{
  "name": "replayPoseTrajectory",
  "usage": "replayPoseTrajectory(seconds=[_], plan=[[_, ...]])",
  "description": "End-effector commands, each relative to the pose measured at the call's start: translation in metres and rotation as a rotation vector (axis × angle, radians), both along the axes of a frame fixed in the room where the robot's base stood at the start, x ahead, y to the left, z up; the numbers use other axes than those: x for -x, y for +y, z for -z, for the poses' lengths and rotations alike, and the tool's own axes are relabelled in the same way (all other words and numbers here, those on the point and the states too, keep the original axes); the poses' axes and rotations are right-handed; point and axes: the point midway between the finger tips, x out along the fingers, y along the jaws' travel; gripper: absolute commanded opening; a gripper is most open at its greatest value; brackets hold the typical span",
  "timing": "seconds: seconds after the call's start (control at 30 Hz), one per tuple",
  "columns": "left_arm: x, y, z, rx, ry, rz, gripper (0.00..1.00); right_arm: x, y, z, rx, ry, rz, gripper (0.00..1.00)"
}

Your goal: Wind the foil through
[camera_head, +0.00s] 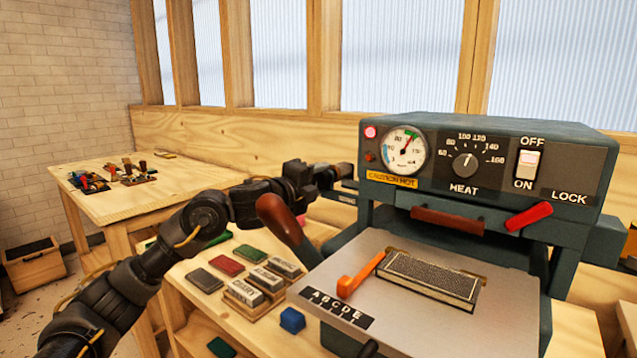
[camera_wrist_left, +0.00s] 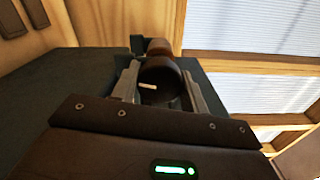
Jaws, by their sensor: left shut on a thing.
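The grey-green foil press (camera_head: 470,125) stands at the right in the head view. My left gripper (camera_head: 335,173) reaches to the upper left side of the press. A white mark shows on the knob's face. The foil itself cannot be made out in either view. My right gripper is not in view.
The press has a dial gauge (camera_head: 404,148), a heat knob (camera_head: 465,164), a red lock lever (camera_head: 529,216) and a brown-gripped side lever (camera_head: 279,219). A textured block (camera_head: 433,277) lies on its plate beside an orange hook (camera_head: 359,275).

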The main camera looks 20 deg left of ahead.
Motion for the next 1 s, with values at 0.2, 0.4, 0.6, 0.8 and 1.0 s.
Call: replayPoseTrajectory(seconds=[0.2,0.4,0.6,0.8,1.0], plan=[[-0.0001,0.0003,0.0007,-0.011,-0.002,0.000,0.22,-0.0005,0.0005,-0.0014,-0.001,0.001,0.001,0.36],[-0.0001,0.0002,0.0008,-0.011,-0.002,0.000,0.22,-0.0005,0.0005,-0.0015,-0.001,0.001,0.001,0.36],[-0.0001,0.0002,0.0007,-0.010,-0.002,0.000,0.64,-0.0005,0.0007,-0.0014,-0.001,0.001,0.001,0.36],[0.0000,0.0001,0.0004,-0.010,-0.003,0.000,0.66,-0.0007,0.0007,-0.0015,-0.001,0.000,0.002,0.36],[0.0069,0.0030,-0.0002,-0.011,-0.004,0.000,0.66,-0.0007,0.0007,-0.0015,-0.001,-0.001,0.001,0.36]])
